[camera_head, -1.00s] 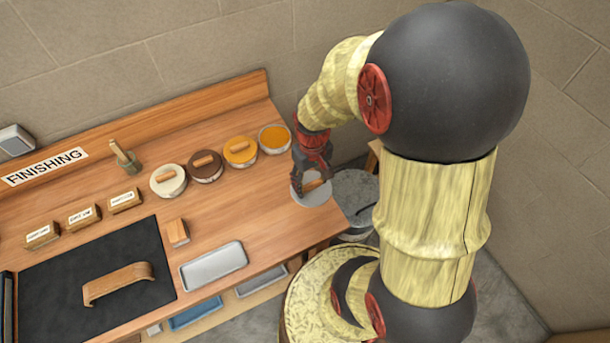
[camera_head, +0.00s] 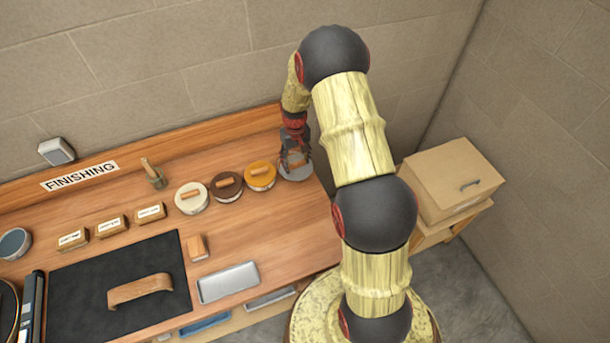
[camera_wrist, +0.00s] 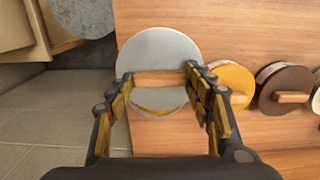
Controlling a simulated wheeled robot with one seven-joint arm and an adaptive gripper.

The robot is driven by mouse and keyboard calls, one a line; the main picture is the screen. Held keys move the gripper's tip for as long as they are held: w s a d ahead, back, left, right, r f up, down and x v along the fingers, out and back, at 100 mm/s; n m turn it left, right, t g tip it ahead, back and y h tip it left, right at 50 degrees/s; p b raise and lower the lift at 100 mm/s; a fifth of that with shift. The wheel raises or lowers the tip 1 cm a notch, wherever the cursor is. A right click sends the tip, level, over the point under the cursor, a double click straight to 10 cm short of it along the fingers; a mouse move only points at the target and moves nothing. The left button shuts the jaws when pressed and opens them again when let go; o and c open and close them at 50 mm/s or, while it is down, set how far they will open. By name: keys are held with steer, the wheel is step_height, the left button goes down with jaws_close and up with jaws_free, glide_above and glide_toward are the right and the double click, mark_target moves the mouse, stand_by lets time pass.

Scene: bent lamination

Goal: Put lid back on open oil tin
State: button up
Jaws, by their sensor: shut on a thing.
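The lid is a grey disc (camera_head: 297,174) with a wooden bar handle, and it also shows in the wrist view (camera_wrist: 158,52). My gripper (camera_head: 295,158) is shut on the handle, with one finger on each end of it in the wrist view (camera_wrist: 160,78). The open oil tin (camera_wrist: 152,111) lies under the lid, and only an orange sliver of it shows past the lid's edge on the gripper side. The lid covers most of the tin but sits a little off centre. I cannot tell whether lid and tin touch.
An orange-lidded tin (camera_head: 260,177) stands close beside, then a brown-lidded tin (camera_head: 227,187) and a cream-lidded tin (camera_head: 191,199) in the same row. The table's right edge is near. A metal tray (camera_head: 228,282) lies toward the front.

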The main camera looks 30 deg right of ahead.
mark_target(292, 156)
steer(key=w+d+r, duration=0.2)
steer(key=w, duration=0.4)
steer(key=shift+m, duration=0.3)
steer(key=shift+f+b, duration=1.6)
steer(key=shift+f, duration=1.4)
steer(key=shift+f+b, duration=0.15)
steer(key=shift+b, duration=0.45)
steer(key=o, duration=1.2)
steer(key=shift+o, duration=1.4)
steer(key=shift+o, duration=1.1)
